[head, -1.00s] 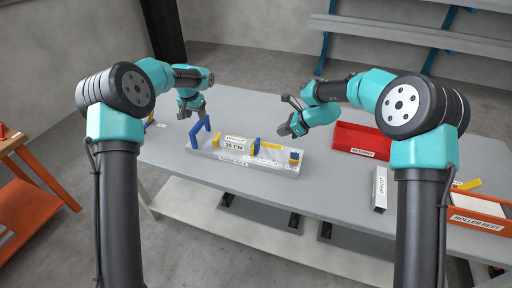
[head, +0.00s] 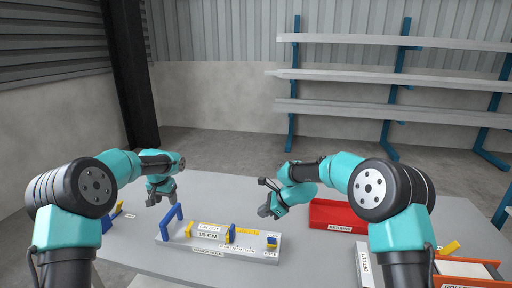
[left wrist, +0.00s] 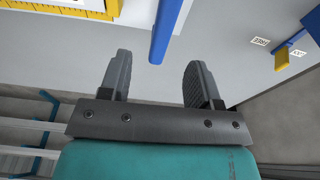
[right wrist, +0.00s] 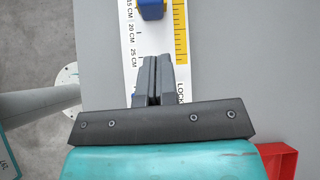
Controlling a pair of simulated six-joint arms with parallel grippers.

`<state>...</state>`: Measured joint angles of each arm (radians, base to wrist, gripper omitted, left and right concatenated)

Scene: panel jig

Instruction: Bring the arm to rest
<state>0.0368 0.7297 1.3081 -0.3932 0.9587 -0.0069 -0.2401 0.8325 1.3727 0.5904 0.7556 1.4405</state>
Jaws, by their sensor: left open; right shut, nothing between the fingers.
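My left gripper (head: 161,199) hangs over the left part of the table, just left of the blue handle (head: 172,216) of the panel jig. In the left wrist view its two fingers (left wrist: 152,80) stand apart with nothing held, and the blue bar (left wrist: 165,30) shows beyond them. My right gripper (head: 266,211) is above the table behind the jig's right half. In the right wrist view its fingers (right wrist: 156,80) are together and empty, over the white scale plate (right wrist: 155,45) of the jig. The jig (head: 205,246) lies on the table with yellow and blue blocks.
A red bin (head: 335,213) stands right of my right gripper. A white offcut piece (head: 365,268) and an orange roller rest tray (head: 465,270) are at the right front. Shelving (head: 400,75) stands behind the table. The grey table (head: 225,190) is bare behind the jig.

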